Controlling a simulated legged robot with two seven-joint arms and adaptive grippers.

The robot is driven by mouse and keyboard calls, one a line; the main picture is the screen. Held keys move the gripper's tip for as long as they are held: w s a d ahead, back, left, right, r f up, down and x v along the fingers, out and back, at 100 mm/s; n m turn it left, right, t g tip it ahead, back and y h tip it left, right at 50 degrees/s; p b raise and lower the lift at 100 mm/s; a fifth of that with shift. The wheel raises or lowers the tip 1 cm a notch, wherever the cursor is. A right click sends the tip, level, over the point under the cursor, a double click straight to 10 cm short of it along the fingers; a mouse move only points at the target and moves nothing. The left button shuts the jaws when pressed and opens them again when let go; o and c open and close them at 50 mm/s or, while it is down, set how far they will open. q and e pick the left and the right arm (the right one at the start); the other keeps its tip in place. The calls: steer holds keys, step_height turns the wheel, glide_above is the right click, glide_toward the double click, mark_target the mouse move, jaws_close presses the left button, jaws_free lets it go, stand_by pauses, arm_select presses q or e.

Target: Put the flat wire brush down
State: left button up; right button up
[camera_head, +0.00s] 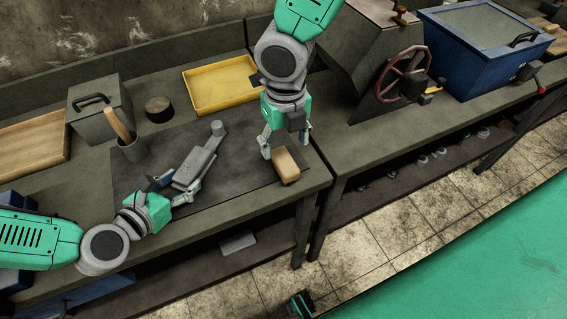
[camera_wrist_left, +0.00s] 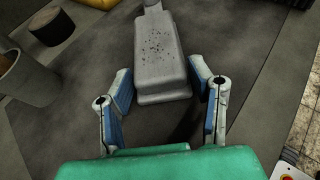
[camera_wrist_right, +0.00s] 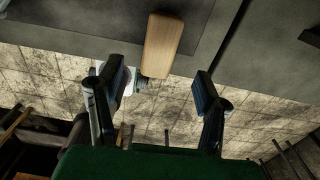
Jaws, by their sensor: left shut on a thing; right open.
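The flat wire brush appears to be the block with a tan wooden back (camera_head: 285,166), near the front right edge of the dark work mat; it also shows in the right wrist view (camera_wrist_right: 163,45). Its bristles are hardly visible. My right gripper (camera_head: 285,142) is open above the brush, pointing down. In the right wrist view its fingers (camera_wrist_right: 158,88) are spread wide, with the brush beyond the tips. My left gripper (camera_head: 178,187) is shut on the near end of a grey metal casting (camera_head: 196,166), also seen in the left wrist view (camera_wrist_left: 162,60).
A machine with a red handwheel (camera_head: 402,74) stands right. The bench's front edge is close to the brush.

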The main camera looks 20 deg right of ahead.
mark_target(284, 160)
steer(key=shift+w+a+f, duration=0.1)
steer(key=shift+w+f, duration=0.05)
steer(key=shift+f, duration=3.25)
steer(key=shift+f, duration=0.25)
jaws_close()
step_height(284, 160, up, 11)
steer(key=shift+f, duration=0.2)
